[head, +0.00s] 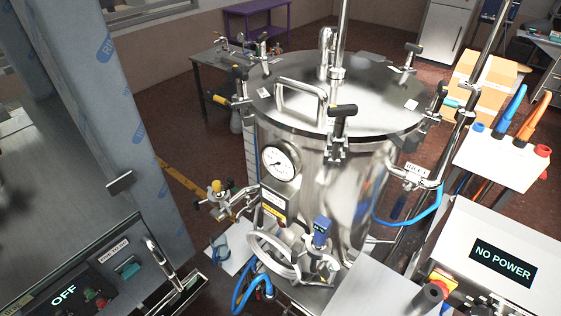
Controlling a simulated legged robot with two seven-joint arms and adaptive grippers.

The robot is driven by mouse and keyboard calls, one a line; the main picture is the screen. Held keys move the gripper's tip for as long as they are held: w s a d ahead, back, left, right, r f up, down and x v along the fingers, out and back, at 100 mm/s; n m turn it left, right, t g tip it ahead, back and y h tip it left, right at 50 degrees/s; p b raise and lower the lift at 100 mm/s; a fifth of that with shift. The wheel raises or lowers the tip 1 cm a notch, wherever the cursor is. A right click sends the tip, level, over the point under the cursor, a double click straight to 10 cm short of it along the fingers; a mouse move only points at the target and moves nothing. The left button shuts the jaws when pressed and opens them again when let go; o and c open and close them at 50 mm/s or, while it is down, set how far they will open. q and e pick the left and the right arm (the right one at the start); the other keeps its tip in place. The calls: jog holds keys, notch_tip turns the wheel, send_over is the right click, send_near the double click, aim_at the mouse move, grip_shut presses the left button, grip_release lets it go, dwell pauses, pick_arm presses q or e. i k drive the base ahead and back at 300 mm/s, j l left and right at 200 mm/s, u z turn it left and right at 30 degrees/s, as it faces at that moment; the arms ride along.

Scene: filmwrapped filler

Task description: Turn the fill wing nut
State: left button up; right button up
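A steel tank (340,190) with a flat round lid (365,95) stands in the middle. A small white label (417,170), too small to read surely, sits on the pipework (425,183) at the tank's right side, where a blue hose (420,220) joins. A clamp with a light blue part (452,102) is at the lid's right edge. I cannot make out which piece is the fill wing nut. Black-handled clamps (342,112) sit around the lid rim. Neither of my grippers shows in this view.
A control box reading OFF (65,293) is at lower left, beside a film-wrapped column (110,90). A box reading NO POWER (503,262) is at lower right. A white panel with blue and orange handles (505,155) and a carton (485,85) stand right. Hoses lie below the tank.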

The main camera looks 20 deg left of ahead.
aim_at(219, 215)
jog(key=u, duration=1.35)
jog(key=k, duration=0.05)
